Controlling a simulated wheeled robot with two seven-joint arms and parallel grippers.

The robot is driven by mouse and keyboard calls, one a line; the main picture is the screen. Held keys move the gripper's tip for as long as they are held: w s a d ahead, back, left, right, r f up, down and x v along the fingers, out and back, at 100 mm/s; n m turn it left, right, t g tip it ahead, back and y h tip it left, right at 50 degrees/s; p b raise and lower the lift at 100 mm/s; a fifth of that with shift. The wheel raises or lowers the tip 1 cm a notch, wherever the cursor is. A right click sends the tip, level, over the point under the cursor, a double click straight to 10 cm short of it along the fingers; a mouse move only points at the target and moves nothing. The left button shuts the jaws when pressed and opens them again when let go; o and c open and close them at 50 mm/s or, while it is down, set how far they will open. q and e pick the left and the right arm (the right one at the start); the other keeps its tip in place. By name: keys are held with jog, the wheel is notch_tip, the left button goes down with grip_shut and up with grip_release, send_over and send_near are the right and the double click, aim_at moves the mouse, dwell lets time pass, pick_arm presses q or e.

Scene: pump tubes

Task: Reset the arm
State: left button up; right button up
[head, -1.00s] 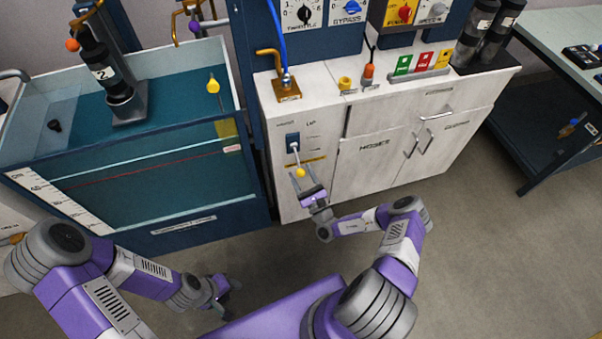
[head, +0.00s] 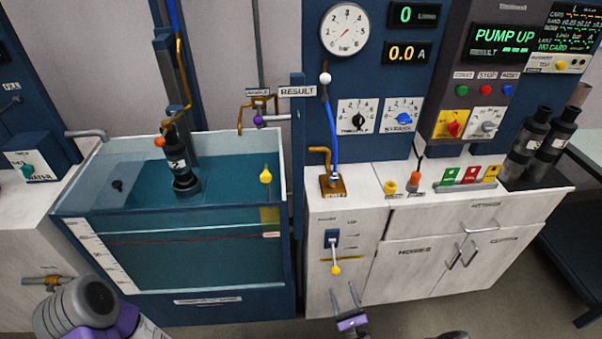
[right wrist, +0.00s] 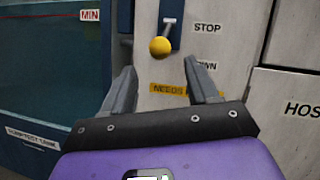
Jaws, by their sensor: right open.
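My right gripper (head: 345,291) is open and empty in front of the white cabinet, below and slightly right of a yellow-knobbed lever (head: 336,269). The lever hangs down from a dark blue switch plate (head: 331,239). In the right wrist view the yellow knob (right wrist: 160,46) lies beyond the two open fingertips (right wrist: 159,69), apart from them, with the "STOP" label (right wrist: 207,28) at its right. Only part of my left arm shows at the bottom left of the head view; its gripper is out of the picture.
A water tank (head: 180,310) with a blue front stands left of the white cabinet (head: 400,285). A "PUMP UP" screen (head: 504,38), a pressure gauge (head: 345,31) and dials are on the wall above. Coloured cards (head: 470,176) and dark tubes stand on the cabinet top.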

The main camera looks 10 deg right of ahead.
jog(key=s+a+r+n+g+y, duration=0.1)
jog(key=s+a+n+g+y, duration=0.2)
jog(key=a+n+g+y, duration=0.3)
jog(key=s+a+r+n+g+y+p, duration=0.1)
jog(key=s+a+n+g+y, duration=0.15)
jog(key=a+g+y, duration=0.4)
jog(key=s+a+r+n+g+y, duration=0.1)
jog(key=s+a+n+g+y, duration=0.2)
jog(key=a+n, duration=0.45)
jog(key=s+a+f+n+g+h+p, duration=0.1)
jog(key=s+f+n+g+h, duration=0.3)
jog(key=s+n+g+h, duration=0.65)
jog(key=d+r+n+t+h, duration=0.1)
jog(key=d+t, duration=0.1)
jog(key=w+d+r+n+t+h+p, duration=0.1)
jog(key=d+r+n+t, duration=0.1)
jog(key=shift+w+d+r, duration=0.15)
jog(key=shift+d, duration=0.1)
jog(key=shift+c, duration=0.4)
dwell(1.9)
